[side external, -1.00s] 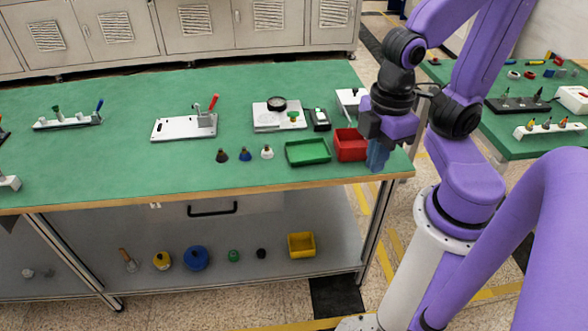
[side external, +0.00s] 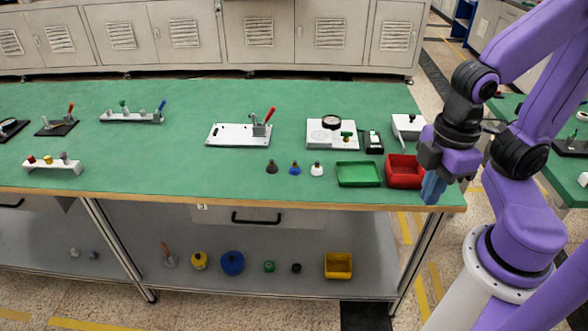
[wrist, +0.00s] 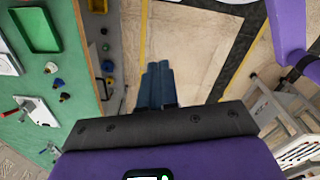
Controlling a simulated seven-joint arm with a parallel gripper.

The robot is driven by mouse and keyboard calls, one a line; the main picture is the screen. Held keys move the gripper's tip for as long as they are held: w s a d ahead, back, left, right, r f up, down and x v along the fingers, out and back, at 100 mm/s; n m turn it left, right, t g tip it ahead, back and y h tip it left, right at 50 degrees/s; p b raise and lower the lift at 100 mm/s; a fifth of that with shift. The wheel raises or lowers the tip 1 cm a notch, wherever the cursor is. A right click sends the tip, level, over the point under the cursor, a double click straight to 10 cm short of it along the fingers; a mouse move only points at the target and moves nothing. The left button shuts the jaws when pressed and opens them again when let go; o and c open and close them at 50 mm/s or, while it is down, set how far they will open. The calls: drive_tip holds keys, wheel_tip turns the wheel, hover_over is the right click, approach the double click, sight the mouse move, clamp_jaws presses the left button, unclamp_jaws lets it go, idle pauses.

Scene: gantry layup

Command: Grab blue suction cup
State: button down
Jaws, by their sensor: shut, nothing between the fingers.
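The small blue suction cup (side external: 295,168) stands on the green table top near its front edge, between a black cup (side external: 272,167) and a white cup (side external: 317,169). It also shows at the left of the wrist view (wrist: 58,82). My gripper (side external: 432,190) hangs at the table's front right corner, beside the red bin, well to the right of the blue cup. Its blue fingers (wrist: 157,85) point down, shut together and empty, over the floor past the table edge in the wrist view.
A green tray (side external: 359,174) and a red bin (side external: 405,171) lie between the cups and my gripper. A white fixture with a red lever (side external: 240,134) stands behind the cups. A larger blue round object (side external: 232,263) and a yellow bin (side external: 338,265) sit on the lower shelf.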

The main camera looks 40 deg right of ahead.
idle(0.3)
drive_tip(key=c, duration=1)
unclamp_jaws()
drive_tip(key=w+a+f+n+t+h, duration=0.1)
drive_tip(key=w+a+f+n+h, duration=0.2)
drive_tip(key=w, duration=0.8)
drive_tip(key=w+a+f+n+t+h, duration=0.1)
drive_tip(key=w+a+f+h, duration=0.2)
drive_tip(key=w, duration=0.7)
drive_tip(key=n+t+h, duration=0.3)
drive_tip(key=n+h, duration=0.3)
drive_tip(key=h, duration=0.1)
approach(294, 164)
drive_tip(key=x, duration=1.3)
drive_tip(key=shift+a, duration=0.1)
